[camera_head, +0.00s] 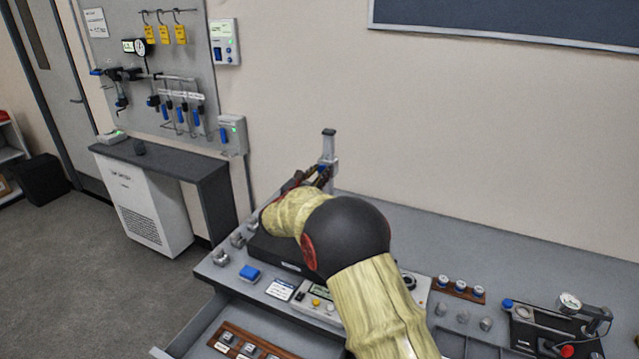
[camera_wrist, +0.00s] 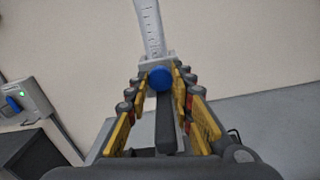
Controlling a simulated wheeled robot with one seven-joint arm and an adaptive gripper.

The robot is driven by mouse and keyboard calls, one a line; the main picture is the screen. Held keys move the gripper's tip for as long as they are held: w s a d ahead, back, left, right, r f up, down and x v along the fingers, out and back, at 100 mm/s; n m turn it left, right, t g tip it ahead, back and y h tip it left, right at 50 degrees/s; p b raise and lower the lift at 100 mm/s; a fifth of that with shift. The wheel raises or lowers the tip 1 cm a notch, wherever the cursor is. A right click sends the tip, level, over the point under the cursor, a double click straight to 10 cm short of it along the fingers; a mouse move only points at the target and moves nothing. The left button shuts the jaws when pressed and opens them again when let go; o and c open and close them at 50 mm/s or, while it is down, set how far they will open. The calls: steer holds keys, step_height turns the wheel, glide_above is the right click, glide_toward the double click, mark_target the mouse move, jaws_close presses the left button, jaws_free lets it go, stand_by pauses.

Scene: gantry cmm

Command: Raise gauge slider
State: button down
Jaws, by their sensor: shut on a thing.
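The height gauge shows as an upright grey column (camera_head: 329,146) at the back of the bench; in the wrist view its marked scale (camera_wrist: 149,27) rises at the top. The gauge slider (camera_head: 332,164) is a light grey block low on the column. It has a round blue knob (camera_wrist: 160,77). My gripper (camera_wrist: 161,84) is shut on the blue knob, with a yellow-padded finger on each side. In the head view the gripper (camera_head: 318,179) is small and partly hidden by my arm. The gauge's base is hidden.
My arm covers much of the bench (camera_head: 460,235) and a dark block (camera_head: 277,248) on it. A blue-topped item (camera_head: 250,272) and a control panel (camera_head: 318,302) stand near the front. A small instrument (camera_head: 555,325) stands at right. The wall above the gauge is bare.

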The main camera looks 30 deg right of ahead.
steer(key=shift+r, duration=0.35)
steer(key=shift+f, duration=0.1)
steer(key=c, duration=1.6)
jaws_free()
steer(key=shift+c, duration=0.2)
steer(key=shift+o, duration=0.5)
steer(key=v, duration=1.2)
